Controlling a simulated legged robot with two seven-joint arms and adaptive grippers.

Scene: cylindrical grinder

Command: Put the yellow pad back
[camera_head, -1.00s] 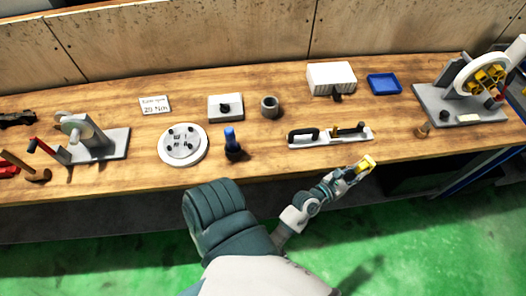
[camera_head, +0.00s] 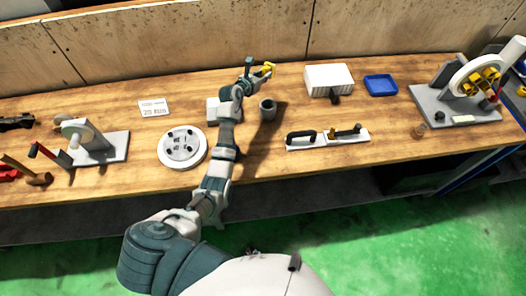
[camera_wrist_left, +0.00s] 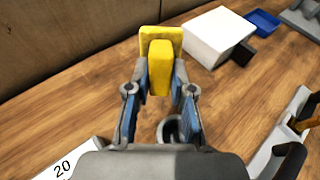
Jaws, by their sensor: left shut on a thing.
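The yellow pad (camera_head: 267,69) is held at the end of my left gripper (camera_head: 260,73), above the back of the wooden bench. In the left wrist view the pad (camera_wrist_left: 162,40) is a flat yellow plate with a thicker yellow block. The blue-lined fingers of my left gripper (camera_wrist_left: 160,88) are shut on the block from both sides. Bench wood shows around the held pad, and the white box (camera_wrist_left: 218,38) lies to its right. My right gripper does not show.
A grey cup (camera_head: 268,111) stands close to my left forearm. A white box (camera_head: 328,78), a blue tray (camera_head: 381,85) and a white holder with black handles (camera_head: 307,141) are to the right. A round white plate (camera_head: 182,147) is left. My arm partly hides a small white block (camera_head: 212,104).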

